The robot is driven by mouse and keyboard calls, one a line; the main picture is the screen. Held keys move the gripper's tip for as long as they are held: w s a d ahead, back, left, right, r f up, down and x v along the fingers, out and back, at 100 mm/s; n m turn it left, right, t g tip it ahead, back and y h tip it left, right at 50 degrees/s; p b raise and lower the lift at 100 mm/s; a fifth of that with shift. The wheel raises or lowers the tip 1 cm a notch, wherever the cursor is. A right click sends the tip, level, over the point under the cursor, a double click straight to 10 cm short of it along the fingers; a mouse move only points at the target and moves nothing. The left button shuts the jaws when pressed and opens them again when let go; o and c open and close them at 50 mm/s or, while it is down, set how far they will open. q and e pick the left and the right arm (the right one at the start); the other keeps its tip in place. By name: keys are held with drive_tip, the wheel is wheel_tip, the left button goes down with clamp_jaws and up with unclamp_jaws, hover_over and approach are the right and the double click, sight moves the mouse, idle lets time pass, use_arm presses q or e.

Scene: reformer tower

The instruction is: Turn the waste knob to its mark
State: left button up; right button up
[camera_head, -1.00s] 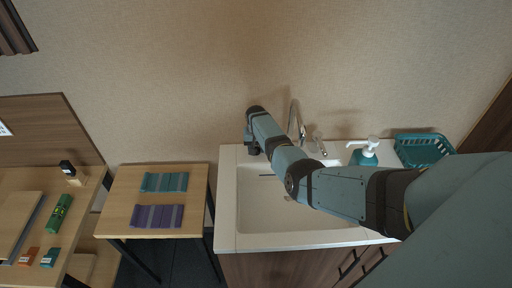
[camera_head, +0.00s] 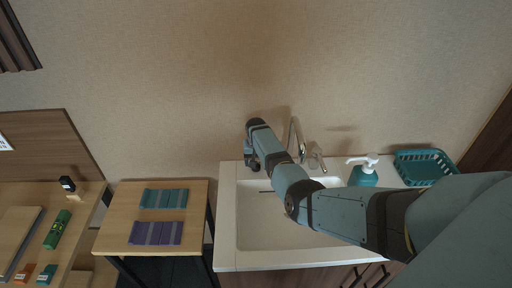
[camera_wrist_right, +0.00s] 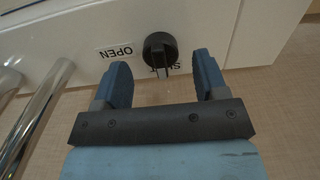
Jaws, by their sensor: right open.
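The waste knob is a round black knob (camera_wrist_right: 160,49) on the white sink surround in the right wrist view. An "OPEN" label (camera_wrist_right: 119,52) lies to its left, and a second label beneath it is partly covered by the knob. My right gripper (camera_wrist_right: 162,78) is open, with its blue fingers on either side of the knob's near side and nothing held between them. I cannot tell whether a finger touches the knob. In the head view my right gripper (camera_head: 252,162) is over the sink's back left corner and hides the knob. My left gripper is not in view.
A chrome tap (camera_head: 296,138) stands close to the right of my arm; chrome tubes (camera_wrist_right: 38,115) show in the wrist view. A soap bottle (camera_head: 364,172) and teal basket (camera_head: 424,166) stand farther right. The side table (camera_head: 122,222) holds two folded cloths.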

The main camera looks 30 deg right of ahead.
wheel_tip(320, 180, up, 12)
idle(0.3)
drive_tip(key=shift+s+f, duration=0.1)
drive_tip(key=shift+f, duration=0.05)
drive_tip(key=s+a+f+n+t+h, duration=0.1)
drive_tip(key=s+a+f+n, duration=0.15)
drive_tip(key=s, duration=0.75)
drive_tip(key=s+a+f+n+t+h, duration=0.1)
drive_tip(key=s+f, duration=0.2)
drive_tip(key=s, duration=0.7)
drive_tip(key=s+a+r+n+t+y, duration=0.1)
drive_tip(key=s+a+r+n, duration=0.15)
drive_tip(key=s+a, duration=0.4)
drive_tip(key=s+a+r+n, duration=0.1)
drive_tip(key=s+a+r, duration=0.2)
drive_tip(key=s, duration=0.6)
drive_tip(key=s+a+r+n+t+y, duration=0.1)
drive_tip(key=s+a+r, duration=0.25)
drive_tip(key=s, duration=0.45)
drive_tip(key=w+a+f+t+y, duration=0.1)
drive_tip(key=w+a+f+t, duration=0.1)
drive_tip(key=f, duration=0.5)
drive_tip(key=w+a+f+n+t+y, duration=0.1)
drive_tip(key=w+a+f+t+y, duration=0.1)
drive_tip(key=a+f+t, duration=0.3)
drive_tip(key=shift+w+f, duration=0.65)
drive_tip(key=shift+f, duration=0.4)
